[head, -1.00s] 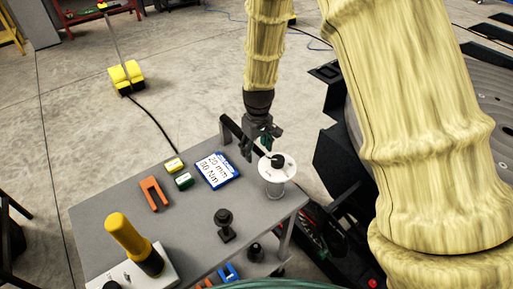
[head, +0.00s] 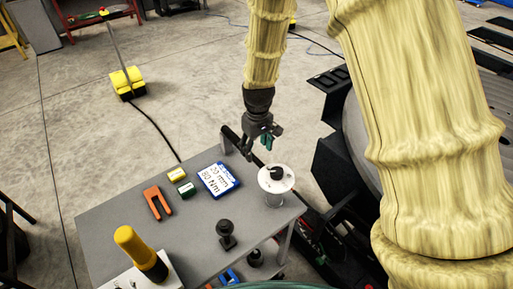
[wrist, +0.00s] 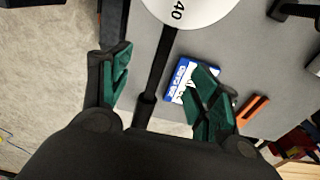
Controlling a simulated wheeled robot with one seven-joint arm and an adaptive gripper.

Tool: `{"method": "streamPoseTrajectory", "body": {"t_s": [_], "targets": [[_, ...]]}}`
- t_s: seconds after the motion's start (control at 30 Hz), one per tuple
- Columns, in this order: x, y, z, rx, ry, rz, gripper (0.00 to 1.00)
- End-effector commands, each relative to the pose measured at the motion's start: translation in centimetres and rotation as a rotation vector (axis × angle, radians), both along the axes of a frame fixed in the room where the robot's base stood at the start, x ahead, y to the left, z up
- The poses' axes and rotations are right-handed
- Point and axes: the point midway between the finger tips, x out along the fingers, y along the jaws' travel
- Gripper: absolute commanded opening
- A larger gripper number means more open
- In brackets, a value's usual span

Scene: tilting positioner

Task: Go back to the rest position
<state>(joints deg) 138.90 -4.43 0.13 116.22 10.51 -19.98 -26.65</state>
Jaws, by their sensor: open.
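My gripper (head: 258,143) hangs over the far edge of the grey table (head: 110,215) in the head view. In the wrist view my gripper (wrist: 160,88) is open, its green-padded fingers spread wide with nothing held between them. A round white dial with a black knob (head: 277,177) stands on the table's right corner, just below and right of the gripper. Its white disc (wrist: 190,8) shows at the top of the wrist view, beyond the fingertips. A dark bar (wrist: 158,65) runs below the disc, between the fingers in the picture.
On the table lie a blue-and-white card (head: 218,179), an orange fork-shaped piece (head: 158,202), small yellow and green blocks, a black knob-topped post (head: 225,233) and a yellow-handled lever (head: 139,247). Dark machinery (head: 335,160) stands close on the right. Open floor lies behind the table.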

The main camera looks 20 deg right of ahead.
Motion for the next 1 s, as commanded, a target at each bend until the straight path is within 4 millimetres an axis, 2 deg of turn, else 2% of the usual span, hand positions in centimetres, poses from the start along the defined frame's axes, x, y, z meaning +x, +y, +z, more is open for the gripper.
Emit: {"method": "streamPoseTrajectory", "body": {"t_s": [0.13, 0.67, 0.77, 0.87, 1.0], "targets": [[0.0, 0.0, 1.0, 0.000, 0.000, 0.000, 0.62], [0.1, -0.2, 0.8, -0.002, -0.004, -0.005, 0.62], [0.7, -1.2, 0.0, -0.016, -0.033, -0.046, 0.62], [1.9, -3.5, -1.3, -0.043, -0.099, -0.129, 0.62], [4.2, -7.8, -3.3, -0.080, -0.233, -0.285, 0.62]]}}
